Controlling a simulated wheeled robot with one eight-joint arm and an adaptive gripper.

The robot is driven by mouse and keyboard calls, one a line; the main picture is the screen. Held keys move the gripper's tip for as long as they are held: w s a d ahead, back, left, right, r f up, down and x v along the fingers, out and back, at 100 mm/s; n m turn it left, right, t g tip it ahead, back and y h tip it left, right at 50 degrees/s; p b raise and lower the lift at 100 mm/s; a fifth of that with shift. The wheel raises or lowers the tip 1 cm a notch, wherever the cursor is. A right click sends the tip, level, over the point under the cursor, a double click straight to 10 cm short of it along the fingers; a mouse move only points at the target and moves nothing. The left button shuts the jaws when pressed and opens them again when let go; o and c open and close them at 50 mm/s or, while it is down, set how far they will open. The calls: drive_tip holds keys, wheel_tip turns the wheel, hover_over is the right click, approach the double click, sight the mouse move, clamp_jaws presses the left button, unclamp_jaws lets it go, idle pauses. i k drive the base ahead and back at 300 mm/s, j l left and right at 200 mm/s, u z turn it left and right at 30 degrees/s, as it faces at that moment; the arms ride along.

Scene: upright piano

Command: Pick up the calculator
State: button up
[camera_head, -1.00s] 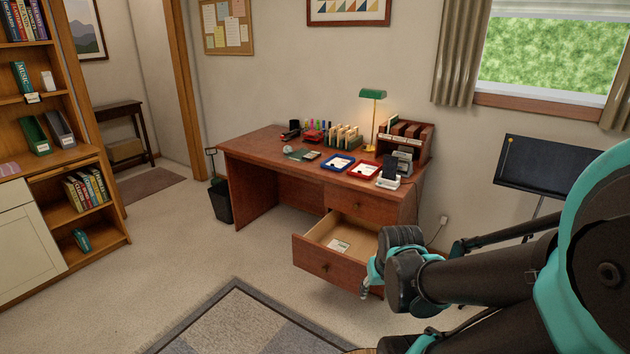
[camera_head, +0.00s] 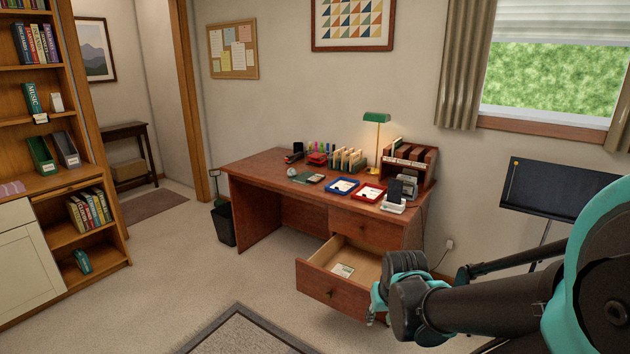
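I cannot make out the calculator with certainty. A small dark flat item (camera_head: 316,178) lies on the desk (camera_head: 262,166) beside a green booklet (camera_head: 302,177), and it could be the calculator, but it is too small to tell. A small pale card-like item (camera_head: 343,270) lies in the open lower drawer (camera_head: 362,262). My gripper (camera_head: 377,304) is in front of the drawer's right side in the picture, low and away from the desk top. Its fingers are mostly hidden behind my wrist, so its opening does not show.
The drawer juts out in front of the desk. Blue (camera_head: 341,187) and red trays (camera_head: 369,193), a phone on a stand (camera_head: 394,196), a lamp (camera_head: 375,118) and organizers crowd the desk top. A music stand (camera_head: 548,190) stands right. Carpet (camera_head: 200,285) left of the drawer is clear.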

sight(316, 178)
drive_tip(key=i+j+z, duration=0.1)
drive_tip(key=i+j, duration=1.3)
drive_tip(key=i+j+z, duration=0.1)
drive_tip(key=i+j, duration=1.3)
drive_tip(key=j, duration=0.15)
